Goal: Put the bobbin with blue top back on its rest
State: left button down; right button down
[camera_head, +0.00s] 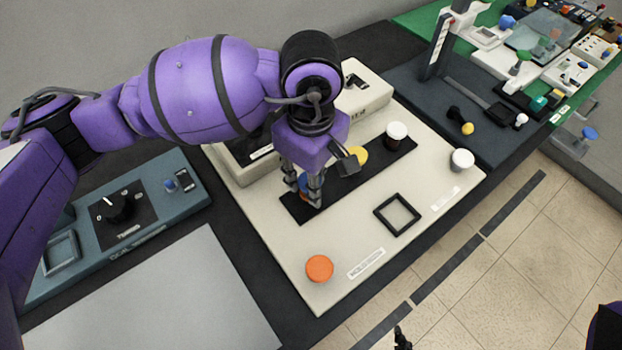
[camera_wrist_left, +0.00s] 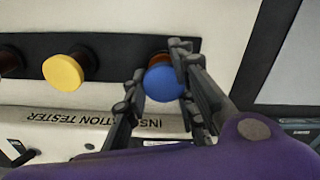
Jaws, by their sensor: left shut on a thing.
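The bobbin with the blue top (camera_wrist_left: 164,84) is between the fingers of my left gripper (camera_head: 309,190), which is shut on it. In the head view the fingers mostly hide it, and only a bit of blue (camera_head: 303,181) shows. It is over the near-left end of the black rest strip (camera_head: 376,160). I cannot tell whether its base touches the strip. A yellow-topped bobbin (camera_head: 357,156) and a white-topped brown bobbin (camera_head: 396,134) stand farther along the strip. A dark tip, seemingly my right gripper (camera_head: 402,339), shows at the bottom edge; its fingers are unclear.
The insulation tester's pale panel (camera_head: 283,245) carries an orange knob (camera_head: 319,268), a white knob (camera_head: 462,159) and an empty black square frame (camera_head: 397,214). Its raised housing (camera_head: 362,98) stands behind the strip. A blue-grey dial unit (camera_head: 125,230) is at left.

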pick_arm(q)
jog(key=shift+f, duration=0.5)
jog(key=shift+f, duration=0.2)
jog(key=c, duration=1.4)
grip_release()
jog(key=shift+c, duration=0.2)
jog(key=shift+r, duration=0.1)
notch_tip(320, 180, up, 12)
jog(key=shift+r, duration=0.15)
